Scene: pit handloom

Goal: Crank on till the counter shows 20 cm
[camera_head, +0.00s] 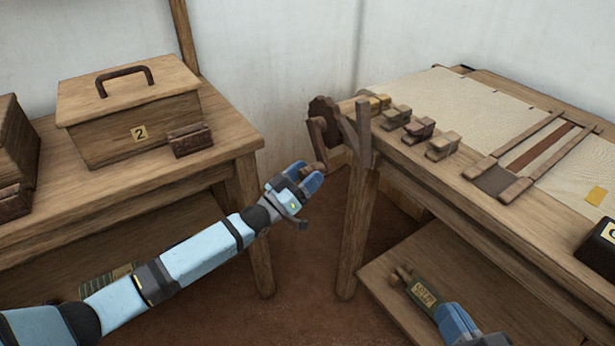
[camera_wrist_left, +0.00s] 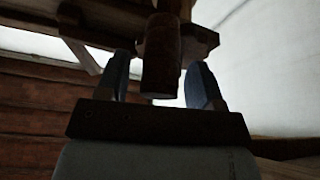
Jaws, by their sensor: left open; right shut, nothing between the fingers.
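The wooden crank (camera_head: 318,137) is on the near left end of the loom (camera_head: 445,100), with its dark handle hanging low. My left gripper (camera_head: 306,176) is at the handle. In the left wrist view the dark round handle (camera_wrist_left: 161,65) stands between the two blue fingers of my left gripper (camera_wrist_left: 162,85), which are open with gaps on both sides. My right gripper (camera_head: 457,322) is partly in view at the bottom, low by the lower shelf, shut and empty. A black box with a pale label (camera_head: 602,242), perhaps the counter, is cut off at the right edge; its reading is not legible.
A wooden box marked 2 (camera_head: 130,115) stands on the left table (camera_head: 200,170). Several small wooden blocks (camera_head: 418,130) line the loom's front edge. A green labelled thing (camera_head: 423,294) is by the lower shelf (camera_head: 395,262). Open floor lies between table and loom.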

